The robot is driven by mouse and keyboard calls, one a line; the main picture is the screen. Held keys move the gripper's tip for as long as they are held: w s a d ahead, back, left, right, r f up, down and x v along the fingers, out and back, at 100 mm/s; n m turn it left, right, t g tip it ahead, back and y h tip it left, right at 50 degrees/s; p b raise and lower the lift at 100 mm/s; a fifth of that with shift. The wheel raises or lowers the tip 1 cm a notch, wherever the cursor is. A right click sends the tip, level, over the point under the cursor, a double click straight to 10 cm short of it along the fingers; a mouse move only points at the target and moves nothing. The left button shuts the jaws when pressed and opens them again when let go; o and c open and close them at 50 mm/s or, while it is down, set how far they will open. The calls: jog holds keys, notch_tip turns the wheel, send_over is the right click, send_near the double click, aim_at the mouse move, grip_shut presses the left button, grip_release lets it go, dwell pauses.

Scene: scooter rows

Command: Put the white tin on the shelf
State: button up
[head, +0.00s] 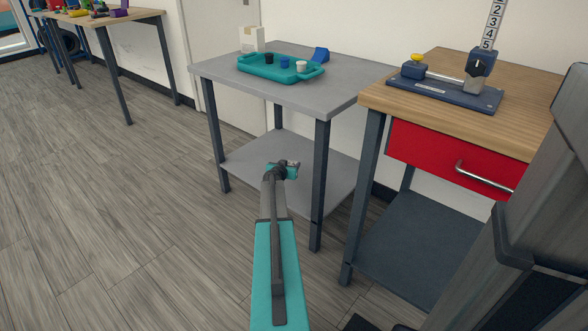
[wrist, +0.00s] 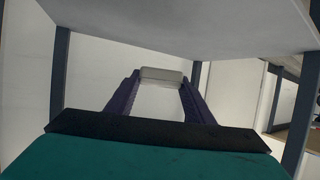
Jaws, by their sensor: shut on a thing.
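The grey table (head: 345,85) has a lower shelf (head: 237,157). My gripper (head: 293,164) is over this shelf, below the tabletop, in the head view. In the wrist view its two purple fingers (wrist: 162,84) are shut on the white tin (wrist: 162,74), a pale block-like shape at their tips. The tin is too small in the head view to make out clearly. A broad pale panel (wrist: 190,25) fills the top of the wrist view. I cannot tell whether the tin touches the shelf.
On the tabletop, a teal tray (head: 262,74) holds small black, blue and white pieces. A white box (head: 252,39) and a blue wedge (head: 320,54) stand there too. Table legs (head: 320,185) flank the shelf. A wooden bench with a red drawer (head: 440,155) is at right.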

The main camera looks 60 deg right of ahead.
jog(key=s+f, duration=0.1)
jog(key=s+d+f, duration=0.1)
jog(key=s, duration=0.1)
jog(key=shift+d+f, duration=0.15)
jog(key=shift+f, duration=0.05)
jog(key=shift+f, duration=0.1)
jog(key=b, duration=0.3)
send_over(297, 190)
jog(key=shift+w+d+f, duration=0.1)
jog(key=shift+f, duration=2.95)
jog(key=shift+f+b, duration=0.45)
jog(key=shift+f, duration=1.4)
jog(key=shift+f, duration=0.15)
jog(key=o, duration=1.1)
jog(key=shift+c, duration=0.2)
